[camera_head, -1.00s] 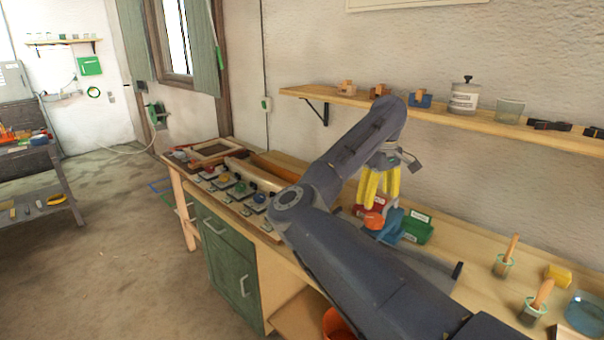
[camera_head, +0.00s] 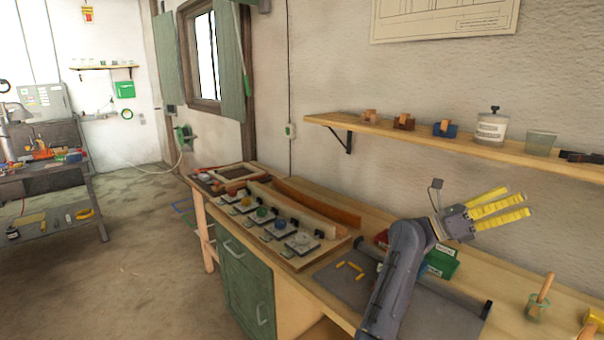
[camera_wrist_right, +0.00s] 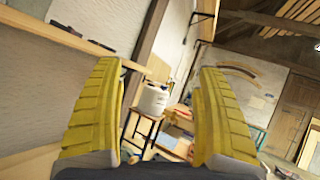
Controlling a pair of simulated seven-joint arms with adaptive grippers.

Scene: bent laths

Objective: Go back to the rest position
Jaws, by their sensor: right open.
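My right arm comes up from the bottom of the head view and covers part of the bench. My left gripper is not in view.
A grey mat (camera_head: 345,285) holds several yellow pieces. A jar with a brush (camera_head: 540,298) stands at right.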

